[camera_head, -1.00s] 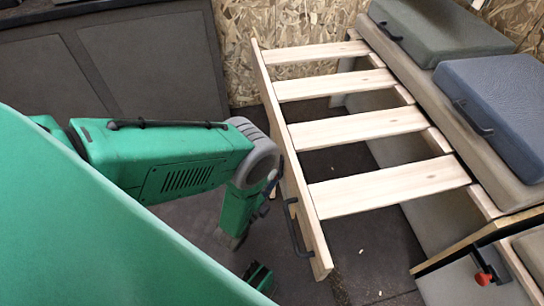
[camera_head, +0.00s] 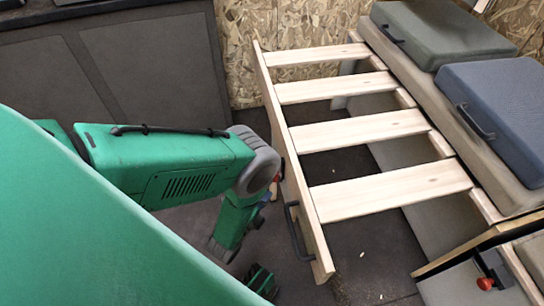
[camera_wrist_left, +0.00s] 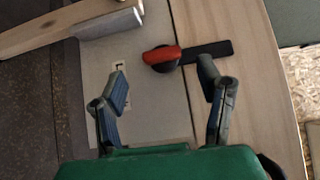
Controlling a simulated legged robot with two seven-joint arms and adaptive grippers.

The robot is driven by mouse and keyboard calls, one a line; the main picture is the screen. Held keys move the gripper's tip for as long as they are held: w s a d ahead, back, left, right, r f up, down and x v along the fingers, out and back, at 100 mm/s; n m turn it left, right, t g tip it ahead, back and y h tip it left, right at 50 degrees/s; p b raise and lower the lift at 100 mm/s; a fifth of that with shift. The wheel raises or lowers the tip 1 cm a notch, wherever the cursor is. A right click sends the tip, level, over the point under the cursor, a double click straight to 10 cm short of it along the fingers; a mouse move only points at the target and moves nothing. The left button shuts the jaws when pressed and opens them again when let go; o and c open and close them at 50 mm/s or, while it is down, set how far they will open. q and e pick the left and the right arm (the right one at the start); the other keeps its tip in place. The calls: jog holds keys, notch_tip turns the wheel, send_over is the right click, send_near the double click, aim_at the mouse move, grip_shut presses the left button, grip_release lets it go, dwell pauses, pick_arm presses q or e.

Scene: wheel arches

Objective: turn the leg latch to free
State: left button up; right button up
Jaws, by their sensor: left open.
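In the left wrist view a latch with a red handle and black round hub (camera_wrist_left: 162,58) sits on a pale board beside a black bar (camera_wrist_left: 205,52). The red handle lies nearly crosswise in that view. My left gripper (camera_wrist_left: 163,80) is open, its two fingers apart, with the latch just beyond and between the fingertips. Nothing is held. In the head view this gripper (camera_head: 262,280) is low at the bottom, beside the slatted frame, partly hidden by my green arm. My right gripper does not show.
A slatted wooden frame (camera_head: 365,190) with a black handle (camera_head: 295,232) on its front board extends from the bench. Cushions (camera_head: 495,105) lie on the right. A red knob (camera_head: 485,283) shows at lower right. A wooden leg (camera_wrist_left: 60,28) crosses the wrist view's upper left.

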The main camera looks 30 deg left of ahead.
pick_arm(q)
jog(key=shift+s+f, duration=0.1)
jog(key=shift+s, duration=2.1)
